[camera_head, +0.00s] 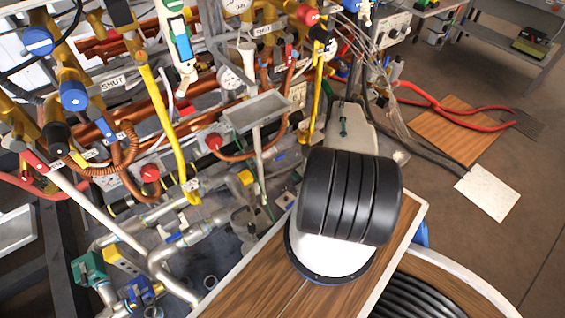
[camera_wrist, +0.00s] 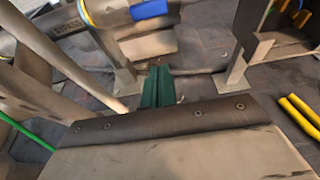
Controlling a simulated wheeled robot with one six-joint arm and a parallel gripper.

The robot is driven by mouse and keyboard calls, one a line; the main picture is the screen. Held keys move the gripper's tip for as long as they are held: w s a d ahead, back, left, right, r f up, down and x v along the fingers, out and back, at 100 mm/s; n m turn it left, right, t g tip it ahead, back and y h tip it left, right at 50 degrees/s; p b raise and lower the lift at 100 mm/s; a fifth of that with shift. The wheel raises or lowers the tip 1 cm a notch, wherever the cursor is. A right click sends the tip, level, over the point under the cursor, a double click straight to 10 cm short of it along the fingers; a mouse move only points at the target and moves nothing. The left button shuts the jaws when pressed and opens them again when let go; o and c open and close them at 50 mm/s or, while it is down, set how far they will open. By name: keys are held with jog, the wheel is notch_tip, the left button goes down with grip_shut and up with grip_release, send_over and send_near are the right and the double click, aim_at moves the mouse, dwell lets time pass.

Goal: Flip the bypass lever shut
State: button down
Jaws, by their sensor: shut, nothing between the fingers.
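My gripper (camera_wrist: 157,86) shows in the wrist view as two green fingers side by side, shut with nothing between them. They point away from the camera, over the grey floor. A blue piece (camera_wrist: 150,10), perhaps a lever grip, is at the top edge, beyond the fingertips and apart from them. A pipe beside it carries a small label (camera_wrist: 66,27) that I cannot read surely. In the head view, a small blue handle (camera_head: 174,238) sits on grey pipework at lower left. I cannot tell for sure which handle is the bypass lever.
Copper and brass pipes with red knobs (camera_head: 214,141) and yellow tubes (camera_head: 166,115) crowd the left of the head view. A grey tray (camera_head: 258,110) stands left of my arm. Red hoses (camera_head: 440,105) lie at right. In the wrist view, metal posts (camera_wrist: 238,68) flank the fingers.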

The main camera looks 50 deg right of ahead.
aim_at(280, 157)
jog(key=w+d, duration=0.2)
jog(key=w, duration=0.7)
jog(key=shift+r, duration=0.4)
